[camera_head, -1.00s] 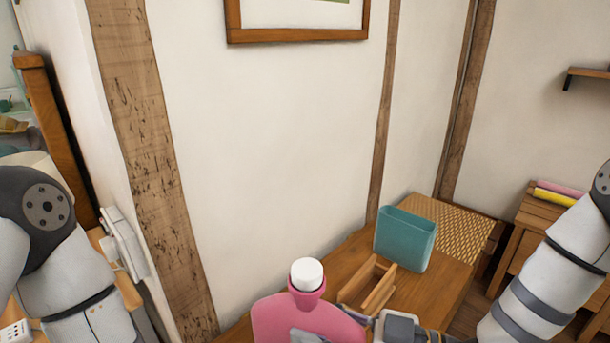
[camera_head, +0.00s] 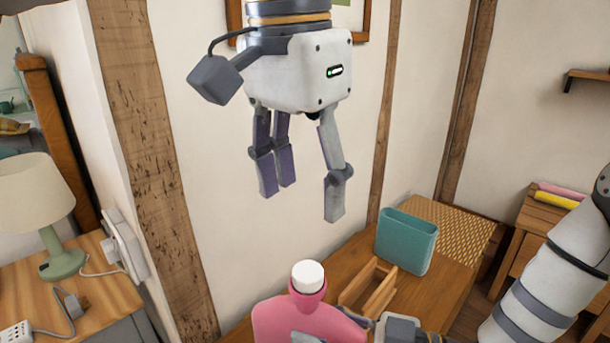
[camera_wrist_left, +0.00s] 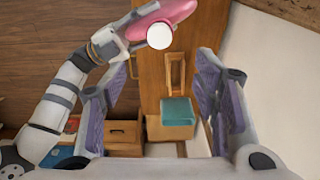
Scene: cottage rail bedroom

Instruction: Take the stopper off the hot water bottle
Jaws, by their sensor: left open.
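The pink hot water bottle (camera_head: 280,319) is upright at the bottom of the head view, and its lower part is cut off. The white stopper (camera_head: 307,273) sits on its neck. My left gripper (camera_head: 303,198) is open and empty, fingers down, above the stopper and apart from it. In the left wrist view the stopper (camera_wrist_left: 159,35) shows near the top, between the spread fingers, with the pink bottle (camera_wrist_left: 172,12) behind it. My right gripper (camera_head: 375,333) is shut on the side of the bottle's body, with one finger across its front.
A wooden table (camera_head: 440,292) holds a teal container (camera_head: 405,242) and a small wooden rack (camera_head: 367,290) right of the bottle. A lamp (camera_head: 35,200) stands on a bedside table (camera_head: 95,305) at left. The wall is close behind.

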